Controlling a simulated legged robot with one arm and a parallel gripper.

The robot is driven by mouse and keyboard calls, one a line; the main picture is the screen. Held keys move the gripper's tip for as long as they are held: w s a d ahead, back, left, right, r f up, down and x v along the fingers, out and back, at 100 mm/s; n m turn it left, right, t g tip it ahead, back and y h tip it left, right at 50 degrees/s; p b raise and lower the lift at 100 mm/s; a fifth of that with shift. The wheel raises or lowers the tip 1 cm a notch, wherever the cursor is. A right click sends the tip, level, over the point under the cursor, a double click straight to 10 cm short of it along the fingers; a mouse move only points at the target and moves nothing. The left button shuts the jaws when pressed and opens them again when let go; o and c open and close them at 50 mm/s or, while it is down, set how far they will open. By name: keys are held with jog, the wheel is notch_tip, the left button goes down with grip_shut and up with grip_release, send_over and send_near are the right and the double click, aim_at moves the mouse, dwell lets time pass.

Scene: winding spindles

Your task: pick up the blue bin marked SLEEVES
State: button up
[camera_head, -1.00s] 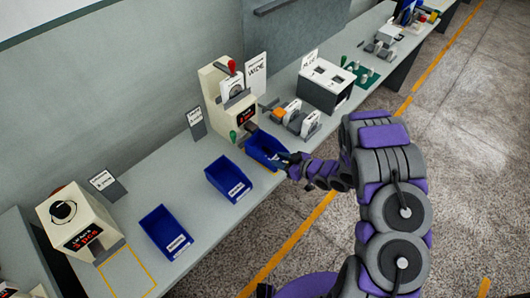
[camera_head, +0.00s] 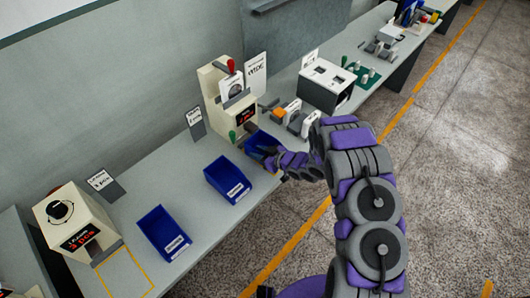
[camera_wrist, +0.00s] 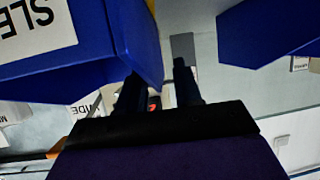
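A blue bin (camera_wrist: 85,80) fills the upper left of the wrist view, its white label reading "SLE", the rest cut off. In the head view a blue bin (camera_head: 258,140) sits by the beige machine, its front hidden by my arm; it appears to be the same one. My gripper (camera_wrist: 158,82) has its two dark fingers apart at the bin's lower corner. The bin partly covers the left finger; the right finger stands clear. I cannot tell whether a wall lies between them. In the head view my gripper (camera_head: 270,156) is at the bin's front.
Two more blue bins, a middle one (camera_head: 217,170) and a near one (camera_head: 155,228), stand on the long grey bench (camera_head: 140,185). A beige machine (camera_head: 214,92) with a red knob stands behind the bin. White parts (camera_head: 292,112) lie to its right. Open floor lies right of the bench.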

jog(key=shift+d, duration=0.1)
grip_shut()
jog(key=shift+r, duration=0.15)
dwell(0.5)
